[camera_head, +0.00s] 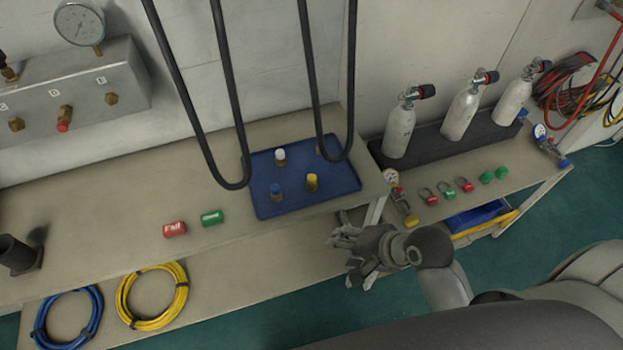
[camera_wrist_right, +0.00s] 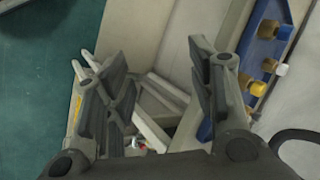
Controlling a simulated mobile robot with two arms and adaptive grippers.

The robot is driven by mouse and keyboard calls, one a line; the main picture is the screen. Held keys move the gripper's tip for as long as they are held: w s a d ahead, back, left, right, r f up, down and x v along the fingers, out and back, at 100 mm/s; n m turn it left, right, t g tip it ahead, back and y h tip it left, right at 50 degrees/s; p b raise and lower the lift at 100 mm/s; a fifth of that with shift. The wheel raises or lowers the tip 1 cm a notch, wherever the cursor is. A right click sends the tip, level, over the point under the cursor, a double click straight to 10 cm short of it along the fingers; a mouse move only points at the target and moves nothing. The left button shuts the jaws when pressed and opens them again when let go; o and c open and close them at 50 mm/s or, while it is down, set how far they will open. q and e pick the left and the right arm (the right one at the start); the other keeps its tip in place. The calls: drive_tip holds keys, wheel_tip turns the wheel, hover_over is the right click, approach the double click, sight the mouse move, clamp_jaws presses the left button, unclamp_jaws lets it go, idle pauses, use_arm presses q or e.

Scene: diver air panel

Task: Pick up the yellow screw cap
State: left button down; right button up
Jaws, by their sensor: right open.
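The yellow screw cap (camera_head: 312,178) sits on an upright brass fitting in the blue tray (camera_head: 290,205) on the bench. A white cap (camera_head: 280,155) and a blue cap (camera_head: 276,188) stand near it. Another brass piece at the tray's back is partly hidden by a hose. My right gripper (camera_head: 338,238) is below and right of the tray, apart from the caps. In the right wrist view it is open and empty (camera_wrist_right: 141,72). The yellow cap (camera_wrist_right: 257,88) shows there right of the fingers. My left gripper is not in view.
Black hoses (camera_head: 228,100) hang over the tray. Red (camera_head: 174,229) and green (camera_head: 211,217) tags lie left of it. The bench's left stretch is mostly clear.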

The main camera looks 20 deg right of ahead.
drive_tip(key=w+r+m+t+y, duration=0.25)
drive_tip(key=w+m, duration=0.35)
drive_tip(key=m, duration=0.4)
drive_tip(key=m+t, duration=0.3)
drive_tip(key=m, duration=0.6)
approach(313, 178)
drive_tip(key=shift+m+y, duration=0.25)
drive_tip(key=shift+m, duration=0.05)
drive_tip(key=x, duration=0.5)
drive_tip(key=shift+w+d+f+p, duration=0.25)
drive_tip(key=shift+f+p, duration=0.05)
drive_tip(key=shift+f, duration=0.1)
drive_tip(key=x, duration=0.3)
drive_tip(key=p+x, duration=0.1)
drive_tip(key=shift+w+a+r, duration=0.1)
drive_tip(key=shift+w+a, duration=0.2)
drive_tip(key=shift+a, duration=0.15)
drive_tip(key=shift+w+a, duration=0.1)
drive_tip(key=shift+w, duration=0.05)
drive_tip(key=shift+c, duration=0.5)
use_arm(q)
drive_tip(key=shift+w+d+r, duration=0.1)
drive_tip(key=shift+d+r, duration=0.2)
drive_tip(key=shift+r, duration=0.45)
use_arm(e)
drive_tip(key=c, duration=1)
